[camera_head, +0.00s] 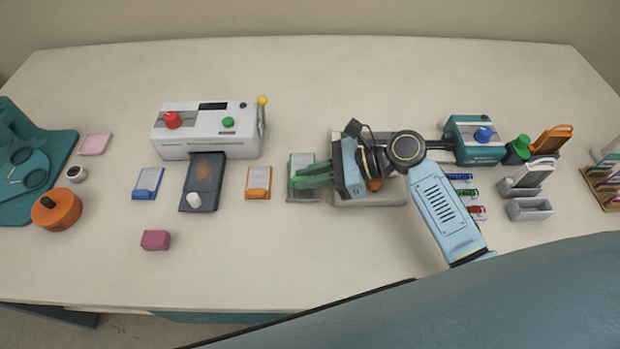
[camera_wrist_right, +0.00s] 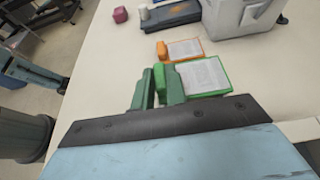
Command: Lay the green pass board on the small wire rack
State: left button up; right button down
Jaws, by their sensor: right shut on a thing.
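The green pass board (camera_head: 301,160) has a green rim, a pale printed sheet and a raised green tab. It also shows in the right wrist view (camera_wrist_right: 207,75), lying flat just beyond my fingers. My right gripper (camera_head: 303,181) comes in from the right and is shut on the board's tab; in the wrist view its two green fingers (camera_wrist_right: 158,90) stand on either side of the tab. I cannot tell whether the board touches the table or is slightly above it. I cannot clearly pick out a small wire rack.
An orange board (camera_head: 258,180) and a blue board (camera_head: 147,181) lie to the left, with a dark tray (camera_head: 201,178) between them before the white laminator (camera_head: 205,138). Upright boards and a grey bin (camera_head: 529,209) stand right.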

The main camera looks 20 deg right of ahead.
jog(key=shift+f, duration=0.25)
jog(key=shift+f, duration=0.15)
jog(key=shift+f, duration=0.4)
jog(key=c, duration=1.4)
grip_release()
jog(key=shift+r, duration=0.2)
jog(key=v, duration=0.6)
jog(key=p+v, duration=0.1)
jog(key=v, duration=0.5)
jog(key=shift+r, duration=0.3)
